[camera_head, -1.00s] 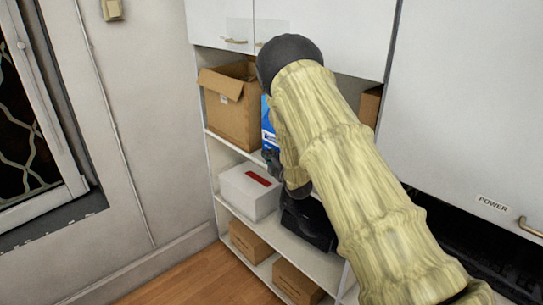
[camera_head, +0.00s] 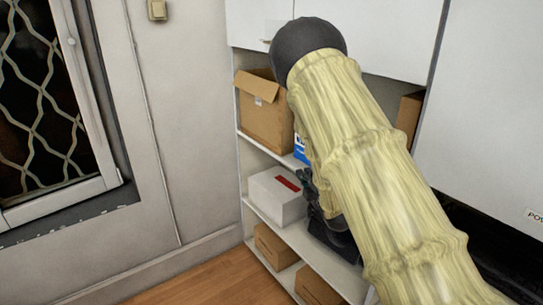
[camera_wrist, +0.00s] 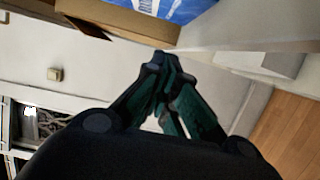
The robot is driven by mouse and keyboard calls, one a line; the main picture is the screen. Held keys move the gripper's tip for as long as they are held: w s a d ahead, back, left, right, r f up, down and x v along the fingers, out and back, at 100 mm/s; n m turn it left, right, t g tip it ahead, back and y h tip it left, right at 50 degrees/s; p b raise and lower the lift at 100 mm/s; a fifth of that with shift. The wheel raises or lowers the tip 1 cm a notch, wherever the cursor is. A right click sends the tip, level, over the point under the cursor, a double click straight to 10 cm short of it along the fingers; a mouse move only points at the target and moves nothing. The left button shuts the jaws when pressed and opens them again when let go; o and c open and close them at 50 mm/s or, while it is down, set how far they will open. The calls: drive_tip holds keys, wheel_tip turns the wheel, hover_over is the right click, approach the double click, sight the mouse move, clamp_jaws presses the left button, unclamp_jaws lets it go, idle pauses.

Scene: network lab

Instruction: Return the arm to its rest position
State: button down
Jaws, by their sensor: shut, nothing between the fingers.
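My gripper (camera_wrist: 160,68) shows in the wrist view with its dark fingertips together and nothing between them. In the head view my arm, in a pale yellow ribbed cover, reaches across the right half in front of the shelves. The dark gripper (camera_head: 308,186) shows only in part there, at the left edge of the arm, beside a white box with a red label (camera_head: 276,195). The rest of the hand is hidden behind the arm.
The shelf unit (camera_head: 262,148) holds an open cardboard box (camera_head: 262,115), a blue pack (camera_head: 300,148) partly hidden by my arm, and lower cardboard boxes (camera_head: 274,246). White cabinets (camera_head: 385,30) stand above and right. A window (camera_head: 45,95) is at left. Wooden floor (camera_head: 205,280) is clear.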

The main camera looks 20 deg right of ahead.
drive_tip(key=s+a+f+m+g, duration=0.2)
drive_tip(key=s+f+m+g, duration=0.1)
drive_tip(key=s+f, duration=0.5)
drive_tip(key=s+a+f+m+g+h, duration=0.1)
drive_tip(key=s+a+f+m+g, duration=0.2)
drive_tip(key=s+f, duration=0.6)
drive_tip(key=s+a+f+m+g, duration=0.1)
drive_tip(key=s+f+m+g, duration=0.3)
drive_tip(key=f, duration=0.7)
drive_tip(key=s+a+f+m+g, duration=0.2)
drive_tip(key=s+a+f+m, duration=0.1)
drive_tip(key=s, duration=0.7)
drive_tip(key=s+a+f+m+g+p, duration=0.1)
drive_tip(key=s+a+f+m+g, duration=0.1)
drive_tip(key=s, duration=0.9)
drive_tip(key=s+a+f+m+g, duration=0.3)
drive_tip(key=s+f+g, duration=0.1)
drive_tip(key=s, duration=0.7)
drive_tip(key=shift+a+m+y+p, duration=0.3)
drive_tip(key=shift+y, duration=0.1)
